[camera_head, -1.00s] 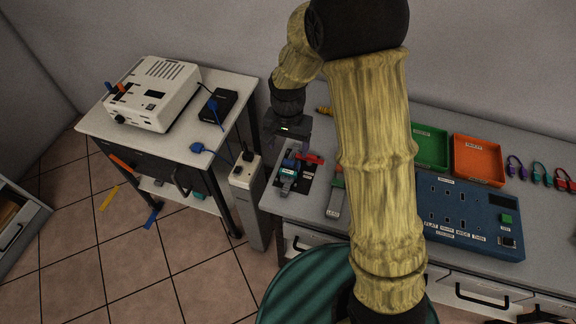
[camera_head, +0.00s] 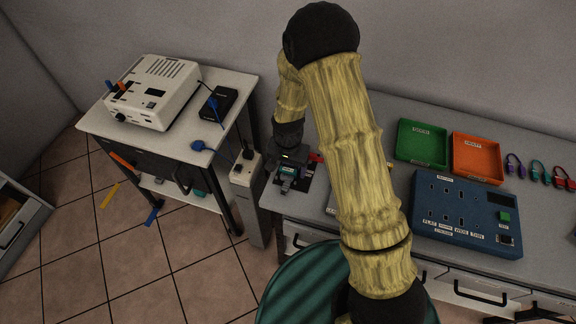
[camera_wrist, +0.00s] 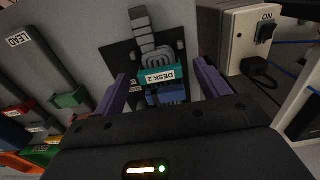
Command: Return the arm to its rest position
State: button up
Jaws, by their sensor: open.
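My gripper (camera_wrist: 165,90) is open, with its two purple fingers apart in the wrist view. Between and beyond them is a grey plug with a teal band labelled DESK 2 (camera_wrist: 160,75) and a blue part below it, on a dark plate. I cannot tell whether the fingers touch it. In the head view my arm arches over the bench and my gripper (camera_head: 290,158) is low at the bench's left end, just above the plug (camera_head: 287,186). The arm hides part of the bench.
A green tray (camera_head: 422,143) and an orange tray (camera_head: 477,158) stand at the back right, with a blue socket panel (camera_head: 467,215) in front. Coiled cables (camera_head: 540,170) lie further right. A white power strip (camera_head: 246,168) stands left of the bench, beside a cart with a white device (camera_head: 155,92).

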jog(key=c, duration=1.1)
jog(key=shift+r, duration=0.25)
jog(key=shift+r+p, duration=1.9)
jog(key=shift+r, duration=0.25)
